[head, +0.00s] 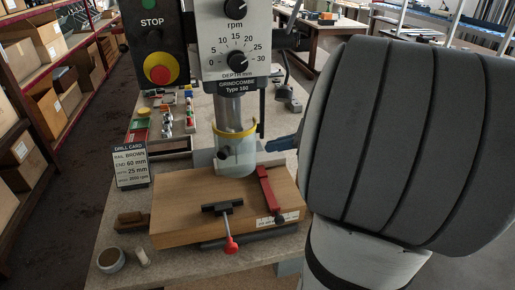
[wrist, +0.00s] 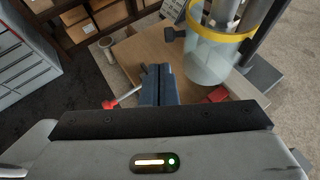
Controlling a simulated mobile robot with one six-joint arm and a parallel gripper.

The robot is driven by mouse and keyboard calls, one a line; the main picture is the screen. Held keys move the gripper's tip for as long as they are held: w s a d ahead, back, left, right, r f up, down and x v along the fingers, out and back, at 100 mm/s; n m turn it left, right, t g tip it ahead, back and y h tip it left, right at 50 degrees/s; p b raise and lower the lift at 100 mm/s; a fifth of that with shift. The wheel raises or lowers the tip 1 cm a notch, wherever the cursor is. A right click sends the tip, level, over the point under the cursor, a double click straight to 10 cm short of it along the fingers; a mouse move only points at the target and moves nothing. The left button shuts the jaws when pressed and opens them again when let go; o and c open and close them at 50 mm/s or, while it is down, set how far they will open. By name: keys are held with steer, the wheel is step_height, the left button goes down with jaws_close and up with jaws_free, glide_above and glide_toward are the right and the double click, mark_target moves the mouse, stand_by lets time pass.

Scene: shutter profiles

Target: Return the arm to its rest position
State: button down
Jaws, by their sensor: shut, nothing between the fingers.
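My gripper (wrist: 157,72) shows in the wrist view with its two blue-grey fingers together and nothing between them. It is above the wooden board (wrist: 130,52), close to the clear guard (wrist: 212,62) with the yellow rim. In the head view my large grey padded arm fills the right side and hides most of the gripper. Only a blue part of it (head: 282,143) shows, just right of the guard (head: 237,150). I cannot tell whether it touches anything there.
The drill press (head: 237,70) stands over the wooden board (head: 180,205), held near a red-knobbed clamp (head: 229,243) and a red stop (head: 267,190). A drill card (head: 130,166), a round pot (head: 111,260) and a brown block (head: 131,222) are at left. Shelves with boxes (head: 45,100) line the left aisle.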

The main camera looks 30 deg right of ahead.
steer(key=shift+v, duration=0.8)
steer(key=s+a+f+n+g+h, duration=0.2)
steer(key=s+a+f+n+h, duration=0.2)
steer(key=n, duration=0.9)
steer(key=s+a+f+n+g+h, duration=0.3)
steer(key=s+a+f+n+h, duration=0.1)
steer(key=a+n, duration=0.6)
steer(key=f+n+h, duration=0.1)
steer(key=n, duration=0.2)
steer(key=shift+s+a+n+g, duration=0.15)
steer(key=shift+s+n+g, duration=0.05)
steer(key=shift+n+g, duration=0.1)
